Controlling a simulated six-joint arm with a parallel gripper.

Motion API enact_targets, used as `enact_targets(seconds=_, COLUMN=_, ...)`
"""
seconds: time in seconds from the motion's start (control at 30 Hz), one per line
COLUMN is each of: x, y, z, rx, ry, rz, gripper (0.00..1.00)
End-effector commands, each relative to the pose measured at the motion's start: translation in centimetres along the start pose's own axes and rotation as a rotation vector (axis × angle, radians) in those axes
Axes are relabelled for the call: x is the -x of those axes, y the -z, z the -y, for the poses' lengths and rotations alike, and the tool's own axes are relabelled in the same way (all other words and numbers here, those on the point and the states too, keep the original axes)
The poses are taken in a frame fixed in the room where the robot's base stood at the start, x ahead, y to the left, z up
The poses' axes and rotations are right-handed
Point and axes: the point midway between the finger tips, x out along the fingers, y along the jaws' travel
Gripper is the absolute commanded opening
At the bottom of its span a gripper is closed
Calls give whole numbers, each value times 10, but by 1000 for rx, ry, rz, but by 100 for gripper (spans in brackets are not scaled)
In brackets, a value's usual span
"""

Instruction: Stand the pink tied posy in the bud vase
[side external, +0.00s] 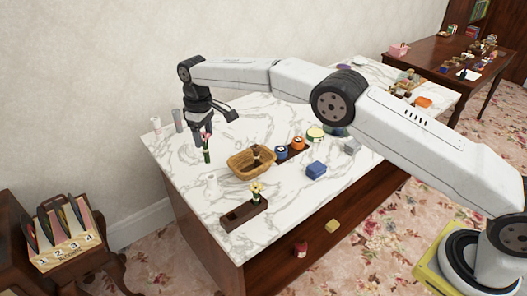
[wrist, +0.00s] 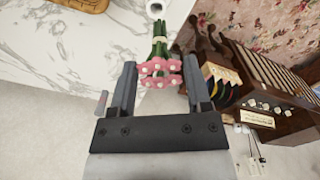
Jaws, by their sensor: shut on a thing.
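The pink posy (side external: 206,146) hangs upright from my gripper (side external: 202,134), pink heads at the top and green stems down. In the wrist view the pink flower heads (wrist: 160,70) sit between the two fingers, and the tied green stems point away from my gripper. My gripper is shut on the posy and holds it above the marble table. A small white bud vase (side external: 211,184) stands on the table, nearer the side camera than the posy. Its round open mouth (wrist: 155,8) shows at the top of the wrist view, just beyond the stem ends and apart from them.
A dark wooden box (side external: 236,217) with a yellow flower is nearer the side camera. Pale and grey cylinders (side external: 178,121) stand at the back left. Marble around the vase is clear.

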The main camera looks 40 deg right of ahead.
Motion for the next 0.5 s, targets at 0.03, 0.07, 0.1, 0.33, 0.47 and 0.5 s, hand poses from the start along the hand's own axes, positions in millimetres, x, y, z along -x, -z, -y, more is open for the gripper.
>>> enact_targets(seconds=0.03, x=2, y=1, z=-2, rx=-1, ry=0, rz=-1, gripper=20)
enact_targets(seconds=0.07, x=4, y=1, z=-3, rx=0, ry=0, rz=-1, gripper=20)
enact_targets(seconds=0.1, x=5, y=2, z=-4, rx=0, ry=0, rz=-1, gripper=20)
enact_targets(seconds=0.33, x=9, y=3, z=-7, rx=0, ry=0, rz=0, gripper=20)
enact_targets(seconds=0.47, x=9, y=2, z=-7, rx=0, ry=0, rz=0, gripper=20)
enact_targets(seconds=0.5, x=9, y=2, z=-7, rx=0, ry=0, rz=0, gripper=20)
